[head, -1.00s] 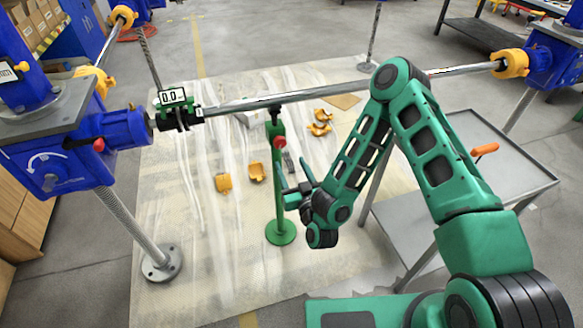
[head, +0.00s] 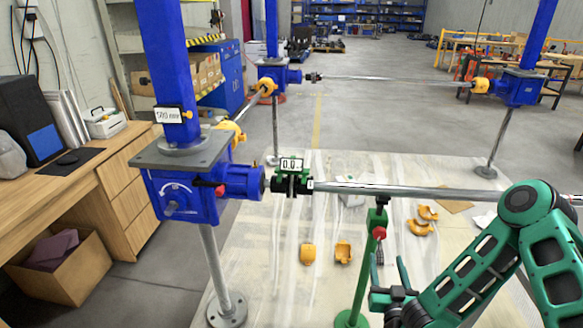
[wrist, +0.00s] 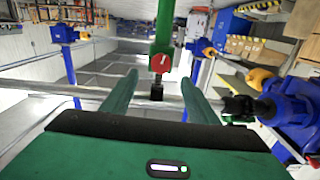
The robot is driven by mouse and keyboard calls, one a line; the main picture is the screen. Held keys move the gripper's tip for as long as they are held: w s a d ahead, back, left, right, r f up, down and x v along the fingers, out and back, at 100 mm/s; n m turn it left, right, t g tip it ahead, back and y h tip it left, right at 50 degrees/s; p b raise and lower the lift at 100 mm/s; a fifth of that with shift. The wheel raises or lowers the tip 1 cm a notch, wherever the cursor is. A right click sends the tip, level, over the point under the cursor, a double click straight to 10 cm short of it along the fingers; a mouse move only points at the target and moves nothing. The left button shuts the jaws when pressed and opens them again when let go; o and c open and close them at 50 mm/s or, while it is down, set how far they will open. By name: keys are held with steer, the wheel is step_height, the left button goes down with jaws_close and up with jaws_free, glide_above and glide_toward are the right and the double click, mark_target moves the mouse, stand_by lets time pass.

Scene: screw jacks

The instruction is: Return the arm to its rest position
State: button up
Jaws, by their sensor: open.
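My green arm reaches in from the lower right in the head view. My gripper (head: 392,284) is at its end, low and just right of the green support stand (head: 364,270) with a red knob (head: 379,233). In the wrist view my two green fingers (wrist: 159,77) are spread apart with nothing held. The green post and red knob (wrist: 160,63) show beyond and between the fingertips. I cannot tell the exact gap to the post. The arm's base is outside the head view.
Orange shells (head: 343,251) lie on the floor mat. A wooden desk (head: 85,190) stands left. Open floor lies beyond the mat.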

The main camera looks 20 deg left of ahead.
stand_by(0.5)
steer(key=w+d+r+n+g+h, duration=0.1)
steer(key=w+d+r+g, duration=0.15)
steer(key=d, duration=0.45)
steer(key=w+d+r+n+g+h, duration=0.1)
steer(key=w+d+g, duration=0.25)
steer(key=d, duration=0.35)
steer(key=s+d+r+m+g+h, duration=0.1)
steer(key=s+d+r+g+h, duration=0.2)
steer(key=d, duration=0.5)
steer(key=s+d+r+m+g+h, duration=0.1)
steer(key=s+d+r+m, duration=0.15)
steer(key=d+r, duration=0.45)
steer(key=s+d+r+m+g+h, duration=0.1)
steer(key=s+d+r+m+g, duration=0.15)
steer(key=s+d, duration=0.35)
steer(key=s+d+r+m+g+h, duration=0.1)
steer(key=s+d+r, duration=0.3)
steer(key=s, duration=0.5)
steer(key=s+r+m+g+y, duration=0.1)
steer(key=s+r+m+g, duration=0.1)
steer(key=s, duration=0.8)
steer(key=s+r+m+g+y, duration=0.2)
steer(key=s, duration=0.8)
steer(key=shift+s+a+r, duration=0.25)
steer(key=shift+s+r, duration=0.15)
